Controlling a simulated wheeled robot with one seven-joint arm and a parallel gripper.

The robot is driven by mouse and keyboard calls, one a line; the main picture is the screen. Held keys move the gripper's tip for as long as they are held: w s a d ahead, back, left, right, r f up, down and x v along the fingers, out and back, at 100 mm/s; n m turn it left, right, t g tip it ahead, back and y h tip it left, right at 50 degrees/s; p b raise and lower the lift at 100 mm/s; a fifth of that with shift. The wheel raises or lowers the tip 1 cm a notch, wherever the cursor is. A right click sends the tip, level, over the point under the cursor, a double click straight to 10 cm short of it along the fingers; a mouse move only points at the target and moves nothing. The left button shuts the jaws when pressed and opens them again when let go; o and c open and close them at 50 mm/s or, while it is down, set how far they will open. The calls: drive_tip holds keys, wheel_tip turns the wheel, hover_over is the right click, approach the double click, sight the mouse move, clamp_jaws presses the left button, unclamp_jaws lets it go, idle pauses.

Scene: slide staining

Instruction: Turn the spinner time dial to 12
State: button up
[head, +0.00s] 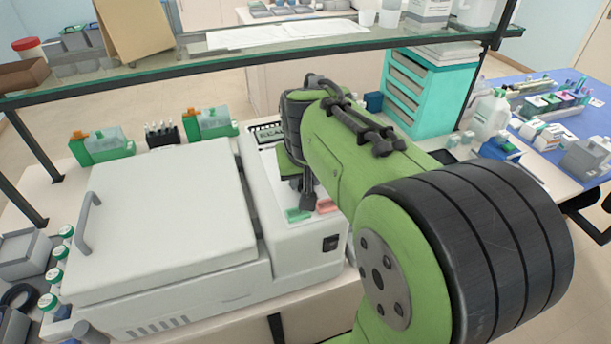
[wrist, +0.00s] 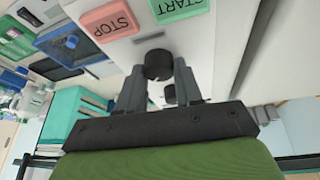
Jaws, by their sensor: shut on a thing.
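The spinner (head: 165,220) is a white machine with a closed lid and a control panel on its right side. In the wrist view, a black round dial (wrist: 158,64) sits on the white panel near the red STOP button (wrist: 109,20) and the green START button (wrist: 180,5). My gripper (wrist: 159,66) has its two grey fingers on either side of this dial, shut on it. A second dark knob (wrist: 169,94) shows between the fingers, nearer the gripper's body. I cannot read any scale or pointer, nor tell from labels which dial is for time. In the head view my arm hides the dials.
A glass shelf (head: 250,59) crosses above the bench behind the spinner. Green-based boxes (head: 103,146) stand behind the lid. A teal drawer unit (head: 420,90) and a white bottle (head: 489,115) are to the right. Green-capped bottles (head: 57,275) line the left side.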

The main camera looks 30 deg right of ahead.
drive_tip(key=shift+m+h, duration=0.3)
drive_tip(key=shift+m, duration=0.6)
drive_tip(key=o, duration=1)
drive_tip(key=shift+o, duration=0.2)
drive_tip(key=shift+r, duration=0.1)
drive_tip(key=p+v, duration=0.5)
drive_tip(key=v, duration=1)
drive_tip(key=shift+w+a+r, duration=0.15)
drive_tip(key=shift+w+r, duration=0.05)
drive_tip(key=shift+r, duration=0.1)
